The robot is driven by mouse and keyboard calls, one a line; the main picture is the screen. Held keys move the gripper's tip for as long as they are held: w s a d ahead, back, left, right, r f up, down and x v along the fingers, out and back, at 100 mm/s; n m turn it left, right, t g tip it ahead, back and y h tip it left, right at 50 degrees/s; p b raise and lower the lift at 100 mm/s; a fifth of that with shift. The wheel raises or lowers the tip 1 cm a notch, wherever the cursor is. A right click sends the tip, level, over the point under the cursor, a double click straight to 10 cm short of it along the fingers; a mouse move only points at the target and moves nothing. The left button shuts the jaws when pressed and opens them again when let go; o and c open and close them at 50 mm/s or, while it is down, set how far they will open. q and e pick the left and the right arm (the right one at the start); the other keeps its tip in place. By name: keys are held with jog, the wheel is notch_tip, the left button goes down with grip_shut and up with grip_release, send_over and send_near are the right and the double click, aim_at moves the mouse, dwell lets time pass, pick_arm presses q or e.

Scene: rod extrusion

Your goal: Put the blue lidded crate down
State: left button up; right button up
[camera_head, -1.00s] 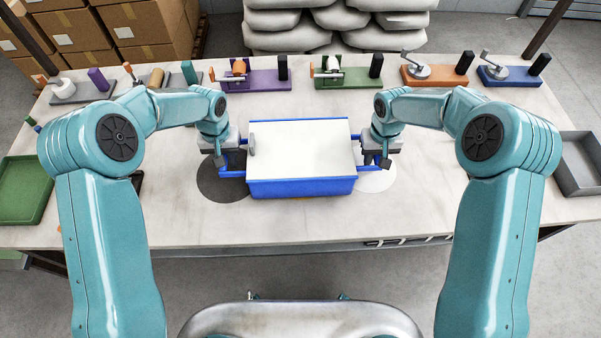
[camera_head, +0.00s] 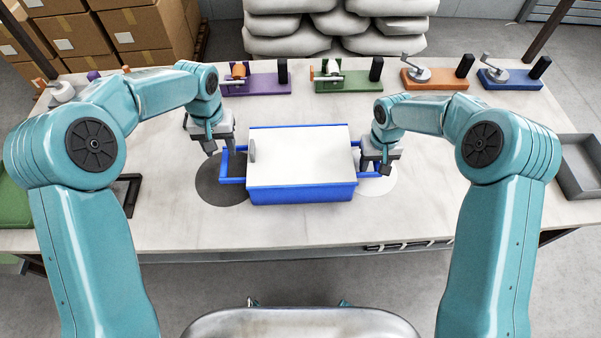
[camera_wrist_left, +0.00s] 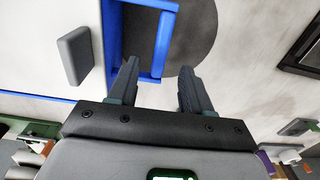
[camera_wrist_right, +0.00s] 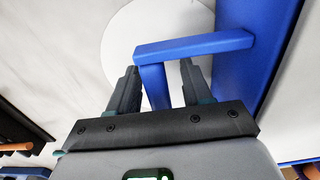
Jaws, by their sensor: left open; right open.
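The blue crate (camera_head: 300,193) with a white lid (camera_head: 300,155) sits level on the table, with a grey block-shaped knob (camera_head: 252,149) at the lid's left edge. A blue handle sticks out on each side. My left gripper (camera_head: 209,151) is open and empty, above and left of the left handle (camera_head: 232,180); in the left wrist view the handle (camera_wrist_left: 161,45) lies beyond the fingertips. My right gripper (camera_head: 382,166) is open at the right handle; in the right wrist view the handle's bar (camera_wrist_right: 155,85) lies between the open fingers.
A dark disc (camera_head: 210,187) and a white disc (camera_head: 383,185) are marked on the table under the handles. Purple, green, orange (camera_head: 436,78) and blue fixtures line the back edge. A grey tray (camera_head: 582,165) is at right, a green tray (camera_head: 14,205) at left.

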pick_arm(q)
notch_tip(320, 180, up, 4)
jog(key=shift+f, duration=0.1)
pick_arm(e)
jog(key=shift+r, duration=0.15)
notch_tip(320, 180, up, 12)
jog(key=shift+f, duration=0.15)
dwell(0.4)
